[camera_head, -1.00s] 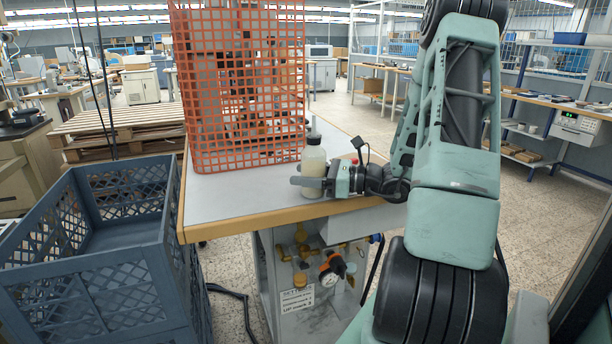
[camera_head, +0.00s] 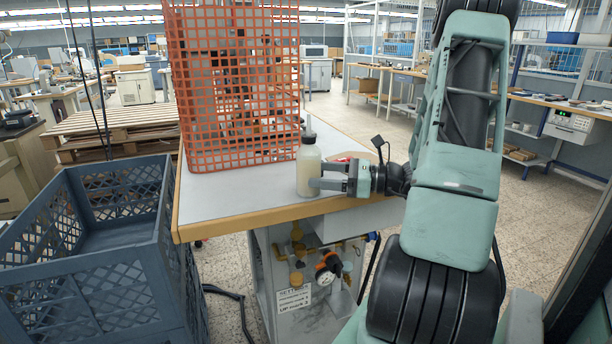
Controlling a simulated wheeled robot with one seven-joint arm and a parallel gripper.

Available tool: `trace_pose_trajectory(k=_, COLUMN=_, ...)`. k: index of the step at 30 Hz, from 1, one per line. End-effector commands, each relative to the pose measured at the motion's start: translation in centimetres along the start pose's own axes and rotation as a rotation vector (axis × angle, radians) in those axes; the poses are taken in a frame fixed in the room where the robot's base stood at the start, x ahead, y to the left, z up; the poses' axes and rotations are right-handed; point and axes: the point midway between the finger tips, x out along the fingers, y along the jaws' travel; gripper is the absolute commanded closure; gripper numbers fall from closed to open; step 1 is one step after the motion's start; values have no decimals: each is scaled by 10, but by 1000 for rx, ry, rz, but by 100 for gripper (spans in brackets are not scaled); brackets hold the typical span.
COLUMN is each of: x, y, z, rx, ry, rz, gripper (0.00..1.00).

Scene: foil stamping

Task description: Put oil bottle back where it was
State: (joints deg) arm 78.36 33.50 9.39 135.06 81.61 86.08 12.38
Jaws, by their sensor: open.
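The oil bottle (camera_head: 308,172) is a pale, translucent bottle with a dark spout. It stands upright on the white table (camera_head: 240,199), near the front edge and beside the orange mesh guard. My gripper (camera_head: 322,178) is open, just to the right of the bottle, with its fingers pointing left at the bottle's side. I cannot tell whether a fingertip touches the bottle. A red item (camera_head: 341,159) shows partly behind my gripper.
The orange mesh guard (camera_head: 235,95) rises on the table to the left of the bottle and encloses a machine. A blue-grey crate (camera_head: 85,265) stands at the lower left. Pneumatic fittings and a gauge (camera_head: 327,268) sit below the table's front edge. The table's front left is bare.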

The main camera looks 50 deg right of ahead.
Motion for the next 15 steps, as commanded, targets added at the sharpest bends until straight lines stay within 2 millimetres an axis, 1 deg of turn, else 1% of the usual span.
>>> trace_pose_trajectory(k=1, x=-12, y=-1, z=-1, rx=-1, ry=1, rz=-4, gripper=26)
trace_pose_trajectory(k=6, x=-43, y=-1, z=-1, rx=-1, ry=1, rz=-3, gripper=26)
trace_pose_trajectory(k=10, x=-58, y=0, z=-1, rx=-1, ry=0, rz=-1, gripper=26)
trace_pose_trajectory(k=15, x=-66, y=0, z=0, rx=1, ry=0, rz=1, gripper=26)
